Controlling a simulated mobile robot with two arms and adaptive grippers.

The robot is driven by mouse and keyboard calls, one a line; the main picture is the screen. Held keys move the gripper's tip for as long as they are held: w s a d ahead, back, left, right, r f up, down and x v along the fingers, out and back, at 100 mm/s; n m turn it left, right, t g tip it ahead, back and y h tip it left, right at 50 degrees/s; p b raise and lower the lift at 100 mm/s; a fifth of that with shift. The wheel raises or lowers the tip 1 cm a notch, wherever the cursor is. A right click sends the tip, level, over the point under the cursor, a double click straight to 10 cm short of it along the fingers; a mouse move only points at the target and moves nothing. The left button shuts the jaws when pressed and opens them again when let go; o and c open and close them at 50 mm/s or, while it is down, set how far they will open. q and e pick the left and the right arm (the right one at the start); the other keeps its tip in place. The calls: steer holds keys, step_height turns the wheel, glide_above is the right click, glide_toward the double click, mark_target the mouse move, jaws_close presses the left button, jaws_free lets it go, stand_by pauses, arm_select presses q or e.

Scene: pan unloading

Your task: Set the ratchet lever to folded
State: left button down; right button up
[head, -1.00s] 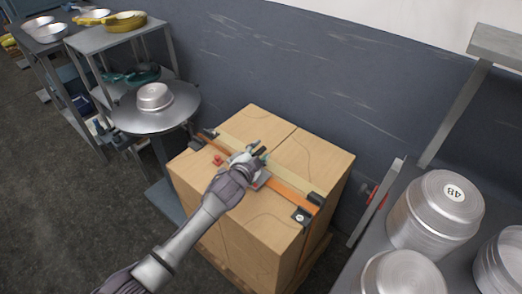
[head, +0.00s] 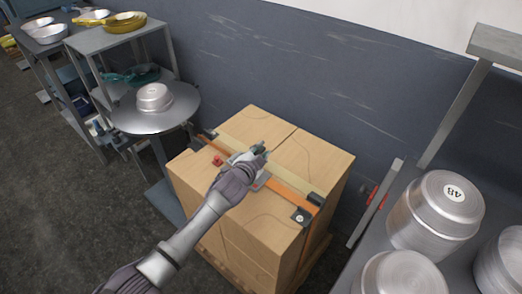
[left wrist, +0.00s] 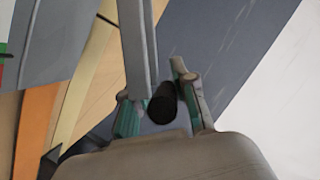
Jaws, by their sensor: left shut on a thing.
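The ratchet sits on an orange strap (head: 290,193) across the top of the boxes, with a small grey-white part of its body (head: 240,159) showing. Its lever (left wrist: 138,45) is a grey bar with a black grip (left wrist: 162,103), seen close up in the left wrist view. My left gripper (head: 261,150) is at the ratchet, shut on the lever at the black grip, with the teal-padded fingers (left wrist: 160,105) on either side. The hand and forearm hide much of the ratchet, so the lever's exact angle is hard to tell. My right gripper is out of view.
The strapped cardboard boxes (head: 315,150) stand on a pallet by the grey wall. Black corner protectors (head: 302,216) sit under the strap. A round table (head: 185,112) with a pan is at left. Stacked pans (head: 435,212) stand on a table at right.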

mark_target(266, 171)
arm_select(q)
steer(key=b, duration=0.1)
steer(key=f+m+b, duration=0.1)
steer(key=b, duration=0.1)
steer(key=f+t+b, duration=0.1)
steer(key=shift+s+d+f+m+b, duration=0.25)
steer(key=shift+d+m+b, duration=0.15)
steer(key=shift+s+d+y, duration=0.1)
steer(key=shift+y, duration=0.2)
steer(key=shift+s+d+f+b, duration=0.15)
steer(key=shift+f+b, duration=0.25)
steer(key=shift+f, duration=0.2)
steer(key=shift+d+f+b, duration=0.1)
steer(key=shift+f+b, duration=0.25)
steer(key=shift+f, duration=0.2)
steer(key=c, duration=1.1)
jaws_free()
steer(key=shift+r, duration=0.1)
steer(key=shift+s, duration=0.1)
steer(key=v, duration=1.2)
